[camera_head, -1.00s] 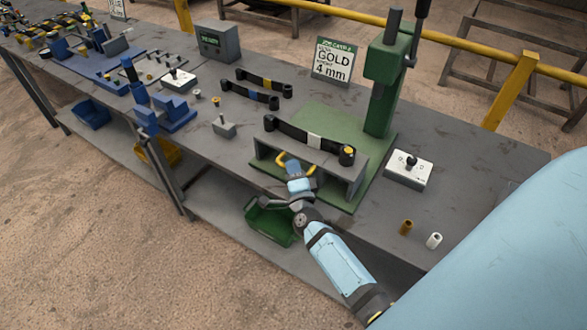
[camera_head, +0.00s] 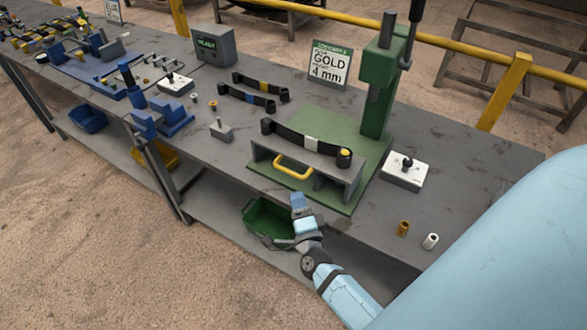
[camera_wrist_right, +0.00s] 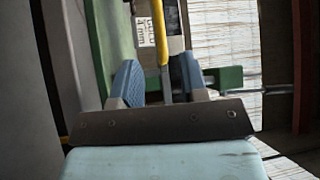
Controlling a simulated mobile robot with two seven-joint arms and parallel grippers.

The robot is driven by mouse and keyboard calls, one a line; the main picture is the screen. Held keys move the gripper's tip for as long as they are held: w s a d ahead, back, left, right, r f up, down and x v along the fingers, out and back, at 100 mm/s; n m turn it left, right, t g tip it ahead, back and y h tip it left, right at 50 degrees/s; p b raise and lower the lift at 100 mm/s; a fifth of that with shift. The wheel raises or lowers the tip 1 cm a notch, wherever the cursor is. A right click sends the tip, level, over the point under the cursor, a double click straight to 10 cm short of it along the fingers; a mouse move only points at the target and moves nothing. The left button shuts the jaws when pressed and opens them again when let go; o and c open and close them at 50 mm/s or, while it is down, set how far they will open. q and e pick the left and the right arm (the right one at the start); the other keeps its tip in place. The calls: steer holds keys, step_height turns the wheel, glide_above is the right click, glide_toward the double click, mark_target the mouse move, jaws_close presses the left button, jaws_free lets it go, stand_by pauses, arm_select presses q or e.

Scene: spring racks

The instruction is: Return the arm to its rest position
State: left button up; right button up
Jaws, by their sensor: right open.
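My right arm comes in from the lower right of the head view. Its gripper (camera_head: 298,203) is in front of the bench's front edge, over the green bin on the lower shelf. In the right wrist view the gripper's two blue fingers (camera_wrist_right: 158,82) stand apart with nothing held between them. A yellow handle (camera_head: 293,167) on the front of the grey fixture (camera_head: 334,178) lies beyond the gripper, apart from it. The yellow handle also shows in the wrist view (camera_wrist_right: 164,45). My left gripper is not in view.
The fixture carries a black strap part (camera_head: 308,143) on the green press base (camera_head: 372,165). A green bin (camera_head: 262,222) sits on the shelf below. A white switch box (camera_head: 404,172) and two small bushings (camera_head: 403,228) are at the right. A yellow rail (camera_head: 455,61) runs behind.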

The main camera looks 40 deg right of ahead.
steer(key=shift+v, duration=1.15)
